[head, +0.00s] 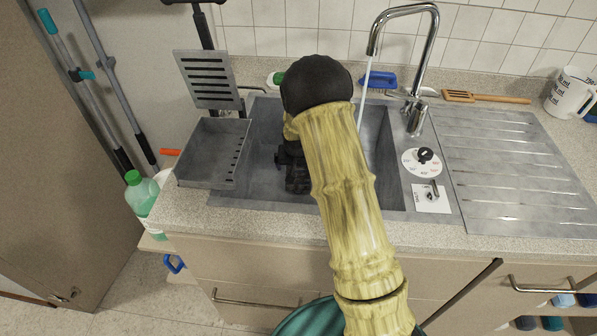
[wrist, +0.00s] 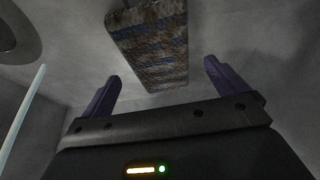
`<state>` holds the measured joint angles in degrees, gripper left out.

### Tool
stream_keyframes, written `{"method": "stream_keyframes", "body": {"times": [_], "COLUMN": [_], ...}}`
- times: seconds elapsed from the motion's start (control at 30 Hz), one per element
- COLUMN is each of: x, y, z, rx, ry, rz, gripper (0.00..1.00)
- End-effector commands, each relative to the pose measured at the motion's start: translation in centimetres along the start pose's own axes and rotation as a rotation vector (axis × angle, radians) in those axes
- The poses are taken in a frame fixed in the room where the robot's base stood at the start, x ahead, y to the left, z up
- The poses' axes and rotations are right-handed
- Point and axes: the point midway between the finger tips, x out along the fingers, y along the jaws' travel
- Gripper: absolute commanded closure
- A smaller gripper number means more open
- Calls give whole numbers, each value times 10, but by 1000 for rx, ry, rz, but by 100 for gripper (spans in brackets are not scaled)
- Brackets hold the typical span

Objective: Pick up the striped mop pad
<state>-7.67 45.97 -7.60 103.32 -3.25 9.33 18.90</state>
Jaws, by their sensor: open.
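The striped mop pad (wrist: 150,40) shows in the wrist view as a brown, grey and blue striped block inside the grey sink. It lies just beyond my fingertips, between their lines. My gripper (wrist: 161,70) is open, with its two purple fingers apart and nothing between them. In the head view my gripper (head: 295,172) is down in the sink basin, mostly behind my arm. The pad is hidden there. I cannot tell from the wrist view whether the fingers are level with the pad.
The sink basin (head: 262,150) has close walls. Water runs from the tap (head: 372,45) to the right of my arm. A slotted grey tray (head: 212,152) stands at the left rim. A blue brush (head: 378,79) lies behind. The draining board (head: 520,165) is bare.

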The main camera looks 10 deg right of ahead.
Motion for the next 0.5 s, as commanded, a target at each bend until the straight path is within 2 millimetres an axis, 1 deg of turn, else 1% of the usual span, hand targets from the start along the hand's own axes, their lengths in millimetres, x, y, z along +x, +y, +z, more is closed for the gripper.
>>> {"method": "stream_keyframes", "body": {"times": [0.03, 0.17, 0.5], "x": [9, 24, 26], "y": [1, 1, 1], "z": [1, 0, 0], "rx": [0, 1, 1], "ry": [-1, 0, 2], "rz": [1, 1, 0], "gripper": [2, 2, 2]}}
